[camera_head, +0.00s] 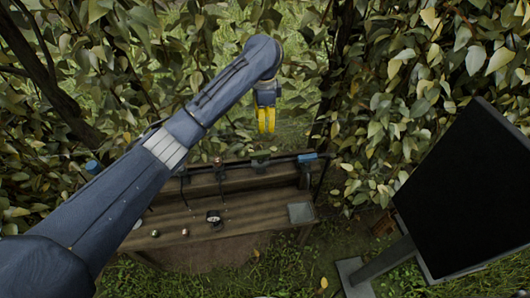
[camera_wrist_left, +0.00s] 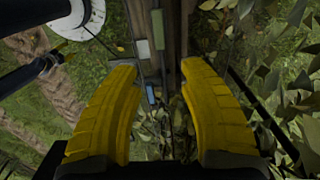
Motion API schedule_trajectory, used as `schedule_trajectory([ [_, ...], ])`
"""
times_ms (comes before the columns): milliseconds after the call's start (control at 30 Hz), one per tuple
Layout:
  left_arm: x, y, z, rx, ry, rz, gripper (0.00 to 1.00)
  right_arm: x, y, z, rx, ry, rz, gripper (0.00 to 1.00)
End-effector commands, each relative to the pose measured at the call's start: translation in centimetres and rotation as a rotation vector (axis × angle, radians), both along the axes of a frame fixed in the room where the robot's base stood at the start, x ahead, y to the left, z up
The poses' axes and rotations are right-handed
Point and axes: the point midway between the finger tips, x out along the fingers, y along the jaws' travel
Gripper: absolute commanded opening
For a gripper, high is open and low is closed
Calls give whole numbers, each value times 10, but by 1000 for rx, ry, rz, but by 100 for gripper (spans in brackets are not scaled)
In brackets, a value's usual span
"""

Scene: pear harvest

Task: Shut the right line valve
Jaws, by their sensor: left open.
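A dark pipe (camera_head: 235,162) runs along the back of a wooden bench. A blue block-like piece (camera_head: 307,157) sits near its right end and looks like the right line valve; its handle position is too small to tell. A blue piece also shows between my fingers in the left wrist view (camera_wrist_left: 151,95). My left gripper (camera_head: 265,130) has yellow fingers pointing down, above and behind the bench, left of that blue piece.
The wooden bench (camera_head: 255,203) carries a grey square plate (camera_head: 301,213) and several small items. A green box (camera_head: 260,157) and a red-topped fitting (camera_head: 217,162) are by the pipe. Another blue piece (camera_head: 94,166) is far left. Leafy branches surround the bench; a black panel (camera_head: 470,190) stands right.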

Motion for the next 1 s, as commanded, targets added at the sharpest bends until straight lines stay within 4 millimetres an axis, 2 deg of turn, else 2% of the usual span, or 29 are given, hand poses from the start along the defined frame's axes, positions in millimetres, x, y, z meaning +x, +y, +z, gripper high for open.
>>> schedule_trajectory([
  [300,-3,-1,-47,-1,9,2,42,0,-1,0,-1,0,0,44],
  [1000,-1,0,-140,1,5,2,42,0,-3,0,-2,0,1,44],
])
